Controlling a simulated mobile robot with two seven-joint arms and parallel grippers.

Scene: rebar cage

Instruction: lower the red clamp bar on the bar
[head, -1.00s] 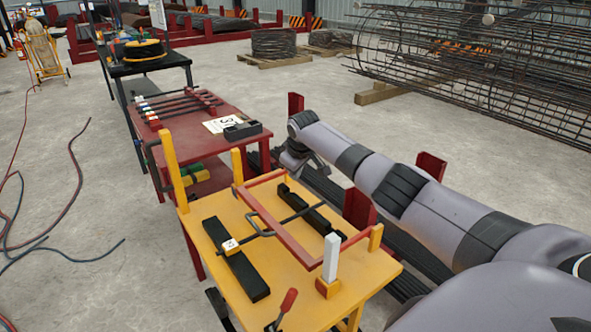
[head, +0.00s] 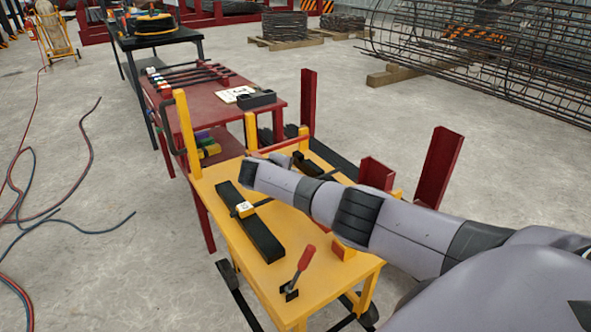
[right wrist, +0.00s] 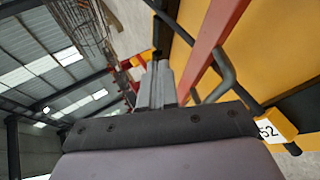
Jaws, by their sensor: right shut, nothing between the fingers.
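The red clamp bar (right wrist: 213,45) shows in the right wrist view, just right of my right gripper (right wrist: 157,82). The fingers are shut and empty, beside the bar; I cannot tell whether they touch it. A dark bent rod (right wrist: 226,72) lies beyond it. The thin dark bar (head: 264,202) runs from a black block (head: 262,238) with a white number tag (head: 243,208) and passes under my arm. My left gripper is not in view.
A red-handled toggle (head: 304,262) stands at the table's near end. Yellow posts (head: 187,135) rise at its far end. A red table (head: 177,112) with several bars stands behind. Red uprights (head: 440,168) stand at the right. Hoses (head: 78,178) lie on the left floor.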

